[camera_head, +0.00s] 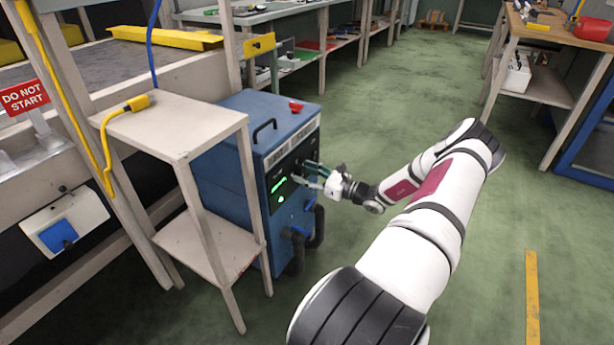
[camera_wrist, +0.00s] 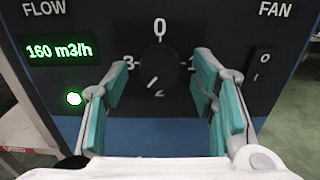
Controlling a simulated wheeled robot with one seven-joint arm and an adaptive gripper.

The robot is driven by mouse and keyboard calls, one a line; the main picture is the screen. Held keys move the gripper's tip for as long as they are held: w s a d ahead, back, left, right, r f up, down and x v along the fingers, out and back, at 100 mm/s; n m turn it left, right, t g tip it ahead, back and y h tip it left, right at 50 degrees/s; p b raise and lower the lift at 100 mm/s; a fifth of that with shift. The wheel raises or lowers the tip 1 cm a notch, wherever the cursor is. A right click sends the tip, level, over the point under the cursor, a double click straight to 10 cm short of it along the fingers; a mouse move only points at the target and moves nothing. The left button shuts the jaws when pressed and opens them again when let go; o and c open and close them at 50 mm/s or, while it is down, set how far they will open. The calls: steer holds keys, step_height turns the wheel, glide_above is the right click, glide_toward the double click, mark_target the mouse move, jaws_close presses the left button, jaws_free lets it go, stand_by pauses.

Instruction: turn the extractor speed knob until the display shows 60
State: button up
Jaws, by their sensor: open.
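The extractor is a blue cabinet (camera_head: 222,165) with a dark front panel, left of centre in the head view. Its green display (camera_wrist: 60,51) reads 160 m3/h in the wrist view, under the label FLOW. My gripper (camera_head: 318,176) is at the panel. In the wrist view its teal fingers (camera_wrist: 161,72) are open, one on each side of the knob, with gaps visible. The right finger covers part of the dial.
A FAN rocker switch (camera_wrist: 263,65) sits right of the knob, and a green light (camera_wrist: 74,98) below the display. A red button (camera_head: 296,106) is on the cabinet top. A pale shelf stand (camera_head: 170,128) stands close at left.

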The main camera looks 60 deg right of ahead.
steer(key=c, duration=1.1)
steer(key=shift+c, duration=0.2)
